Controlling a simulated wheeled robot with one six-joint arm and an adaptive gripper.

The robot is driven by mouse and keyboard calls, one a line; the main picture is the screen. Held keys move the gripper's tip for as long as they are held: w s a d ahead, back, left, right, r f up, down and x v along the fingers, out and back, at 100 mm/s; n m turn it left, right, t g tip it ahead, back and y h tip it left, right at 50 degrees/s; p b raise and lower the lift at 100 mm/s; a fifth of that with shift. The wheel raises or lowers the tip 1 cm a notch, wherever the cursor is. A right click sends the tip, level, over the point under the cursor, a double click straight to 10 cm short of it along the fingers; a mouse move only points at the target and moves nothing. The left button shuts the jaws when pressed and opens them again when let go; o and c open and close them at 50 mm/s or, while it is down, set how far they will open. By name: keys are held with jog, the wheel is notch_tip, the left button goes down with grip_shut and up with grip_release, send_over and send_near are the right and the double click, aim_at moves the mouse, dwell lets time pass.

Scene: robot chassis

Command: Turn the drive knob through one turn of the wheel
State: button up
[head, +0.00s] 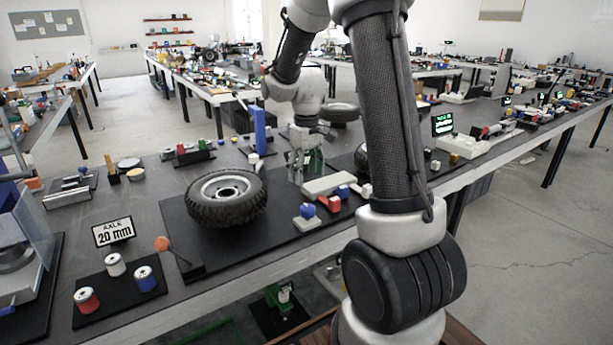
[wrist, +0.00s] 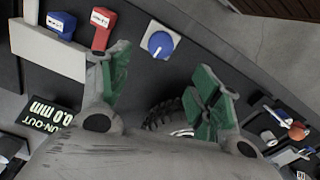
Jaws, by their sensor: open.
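The drive knob (head: 307,211) is a blue round knob on a small white base near the table's front edge, right of the wheel. In the wrist view the knob (wrist: 161,44) has a white pointer line and lies ahead of my fingertips, apart from them. The black tyred wheel (head: 228,197) lies on a dark board; its tread (wrist: 160,116) shows partly between my fingers. My gripper (head: 304,168) points down behind the knob in the head view. In the wrist view my gripper (wrist: 163,76) has its green-padded fingers spread, with nothing between them.
A run-out display (wrist: 48,108) reads 0.0 mm. A blue upright post (head: 260,130) stands behind the wheel. An axle sign (head: 114,231) reads 20 mm.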

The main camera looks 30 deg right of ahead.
jog(key=m, duration=0.1)
send_over(307, 206)
notch_tip(307, 206, down, 5)
jog(key=shift+r, duration=0.2)
notch_tip(307, 206, down, 8)
jog(key=shift+r, duration=0.25)
jog(key=c, duration=1)
